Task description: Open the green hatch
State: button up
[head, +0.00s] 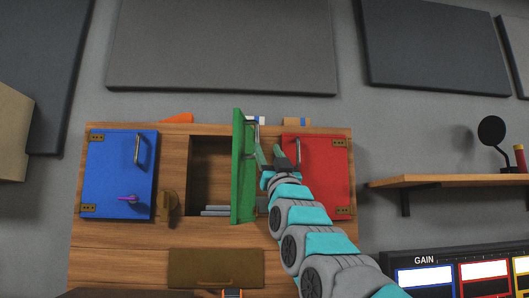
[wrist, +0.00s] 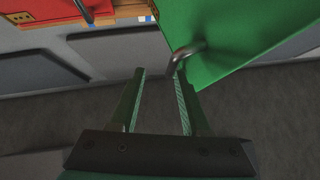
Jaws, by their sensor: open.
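The green hatch (head: 240,170) stands swung out from the wooden cabinet, almost edge-on in the head view, with its compartment (head: 209,172) exposed on the left. In the wrist view the green hatch (wrist: 245,40) fills the upper right. Its metal handle (wrist: 187,52) is beside the tip of the right finger there; contact cannot be told. My gripper (head: 268,156) is just right of the hatch, on its handle side. In the wrist view my gripper (wrist: 160,72) is open, with nothing between its fingers.
A blue door (head: 119,175) with a purple knob is shut at left. A red door (head: 322,175) is right behind my gripper. A brown drawer front (head: 216,268) lies below. A wall shelf (head: 450,181) is at right.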

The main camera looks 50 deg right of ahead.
jog(key=shift+s+f, duration=0.25)
jog(key=shift+s, duration=0.05)
jog(key=shift+f+b, duration=0.1)
jog(key=shift+b, duration=0.2)
jog(key=b+v, duration=0.2)
jog(key=v, duration=0.5)
jog(key=shift+s+a+f, duration=0.2)
jog(key=shift+s+f, duration=0.05)
